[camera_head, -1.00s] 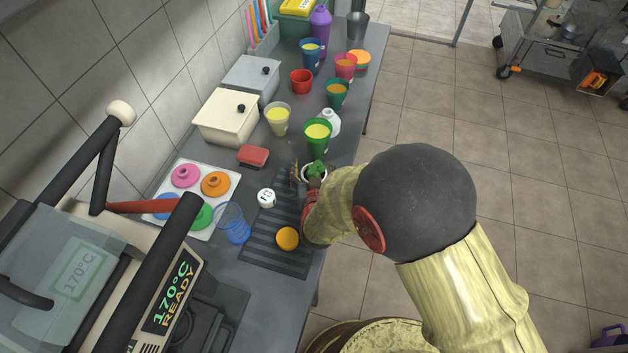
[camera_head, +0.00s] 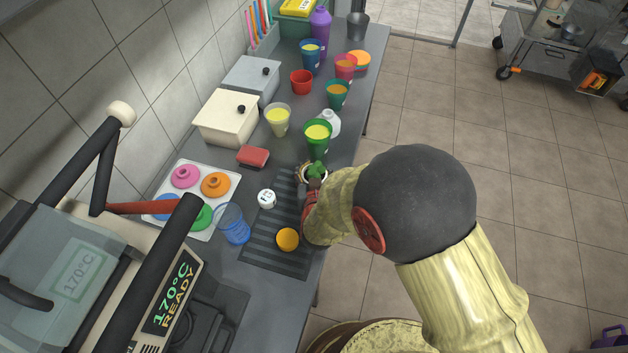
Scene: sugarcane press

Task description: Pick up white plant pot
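The white plant pot (camera_head: 324,178) with a small green plant stands near the right edge of the grey counter, just in front of a green cup. Only a bit of its pale rim shows; my gripper and arm cover much of it. My gripper (camera_head: 312,176) is at the pot, with a finger close against the pot's left side. The fingers appear shut on the pot. The far finger is largely hidden, and I cannot tell whether the pot is off the counter.
A green cup (camera_head: 317,137) of yellow liquid and a white bottle (camera_head: 331,122) stand just behind the pot. A red block (camera_head: 253,156) lies further left.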

